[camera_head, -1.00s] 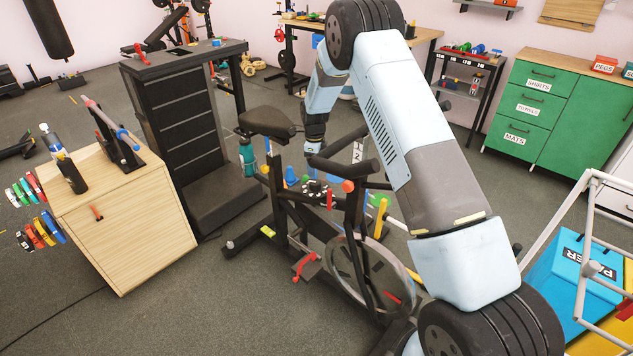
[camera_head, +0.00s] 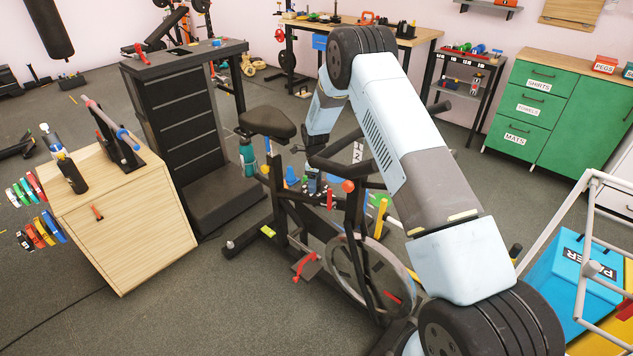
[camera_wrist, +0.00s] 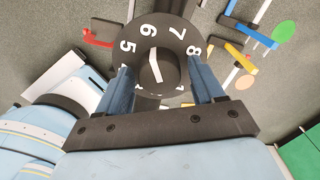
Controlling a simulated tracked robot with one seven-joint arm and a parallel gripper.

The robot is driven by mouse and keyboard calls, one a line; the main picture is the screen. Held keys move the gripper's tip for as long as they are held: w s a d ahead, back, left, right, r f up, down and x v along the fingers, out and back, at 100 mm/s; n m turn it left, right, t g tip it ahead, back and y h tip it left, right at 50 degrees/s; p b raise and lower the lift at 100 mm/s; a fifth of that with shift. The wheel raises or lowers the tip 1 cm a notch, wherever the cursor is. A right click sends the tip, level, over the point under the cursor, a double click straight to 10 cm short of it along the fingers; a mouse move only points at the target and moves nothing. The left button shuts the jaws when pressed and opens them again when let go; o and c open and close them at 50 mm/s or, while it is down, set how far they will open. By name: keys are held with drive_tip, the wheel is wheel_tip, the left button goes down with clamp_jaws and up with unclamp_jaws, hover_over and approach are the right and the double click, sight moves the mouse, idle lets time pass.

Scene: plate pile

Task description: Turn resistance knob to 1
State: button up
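The resistance knob (camera_wrist: 158,70) is a round black knob with a white pointer bar, set on a black dial (camera_wrist: 166,22) with white numbers; 5, 6, 7 and 8 are readable. Which number the pointer marks is unclear. My gripper (camera_wrist: 158,76) has its two blue fingers on either side of the knob, with gaps visible, so it looks open. In the head view my gripper (camera_head: 312,184) is down at the dial on the exercise bike (camera_head: 283,210), hiding most of the knob.
The bike's saddle (camera_head: 267,122) and dark handlebars (camera_head: 345,165) are close to my gripper. Small coloured levers surround the dial, including a red one (camera_wrist: 97,38) and a yellow one (camera_wrist: 246,62).

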drive_tip(key=c, duration=0.9)
drive_tip(key=shift+d, duration=0.2)
drive_tip(key=shift+a, duration=0.1)
drive_tip(key=shift+n, duration=0.3)
